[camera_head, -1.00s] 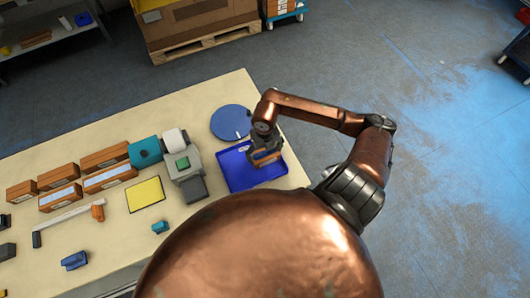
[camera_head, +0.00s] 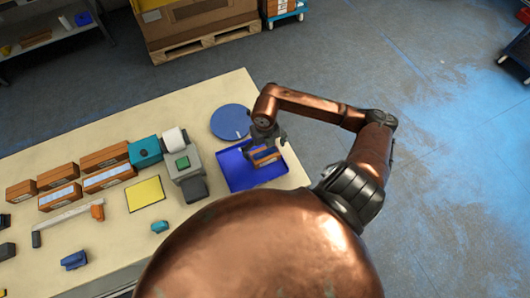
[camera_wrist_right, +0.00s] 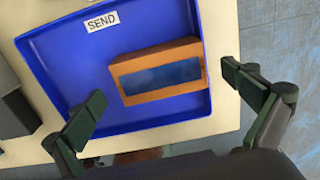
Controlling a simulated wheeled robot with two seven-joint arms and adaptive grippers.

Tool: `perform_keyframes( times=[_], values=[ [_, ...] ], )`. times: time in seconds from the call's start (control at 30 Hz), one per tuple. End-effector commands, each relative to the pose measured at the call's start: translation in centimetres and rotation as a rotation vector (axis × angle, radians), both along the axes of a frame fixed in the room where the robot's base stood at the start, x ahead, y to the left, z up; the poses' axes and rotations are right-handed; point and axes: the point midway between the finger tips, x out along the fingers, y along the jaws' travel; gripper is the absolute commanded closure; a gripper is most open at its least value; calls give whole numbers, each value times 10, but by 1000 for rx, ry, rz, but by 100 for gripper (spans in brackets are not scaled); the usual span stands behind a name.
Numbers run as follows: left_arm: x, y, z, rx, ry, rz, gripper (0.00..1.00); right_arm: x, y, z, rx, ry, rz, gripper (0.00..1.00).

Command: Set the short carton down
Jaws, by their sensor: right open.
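The short carton (camera_wrist_right: 158,72) is an orange-brown box with a dark blue panel on top. It lies in the blue tray (camera_wrist_right: 62,52), which bears a SEND label (camera_wrist_right: 102,22). In the head view the carton (camera_head: 265,155) shows in the tray (camera_head: 237,178), partly behind my right gripper (camera_head: 265,142). In the right wrist view my right gripper (camera_wrist_right: 165,105) has its fingers spread wide, one to each side of the carton and apart from it. My left gripper is not in view.
A round blue disc (camera_head: 230,121) lies just behind the tray. A grey device (camera_head: 183,165) stands left of it, with a yellow pad (camera_head: 145,194) and several cartons (camera_head: 104,158) farther left. The table's right edge is close to the tray.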

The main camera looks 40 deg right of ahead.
Motion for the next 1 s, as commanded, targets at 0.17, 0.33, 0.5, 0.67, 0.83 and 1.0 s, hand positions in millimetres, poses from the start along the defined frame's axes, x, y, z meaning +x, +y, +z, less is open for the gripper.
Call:
perform_keyframes(
  times=[0.17,0.33,0.5,0.67,0.83,1.0],
  values=[
    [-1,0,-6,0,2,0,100,2,-1,39,-3,-5,3,0],
    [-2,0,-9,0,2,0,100,1,0,72,-2,-4,2,0],
    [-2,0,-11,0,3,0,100,1,0,92,-1,-3,1,0],
    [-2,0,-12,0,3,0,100,0,0,98,1,0,1,0],
    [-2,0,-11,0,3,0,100,0,0,98,1,0,0,0],
    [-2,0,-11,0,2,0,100,0,0,98,1,0,0,0]
  ],
)
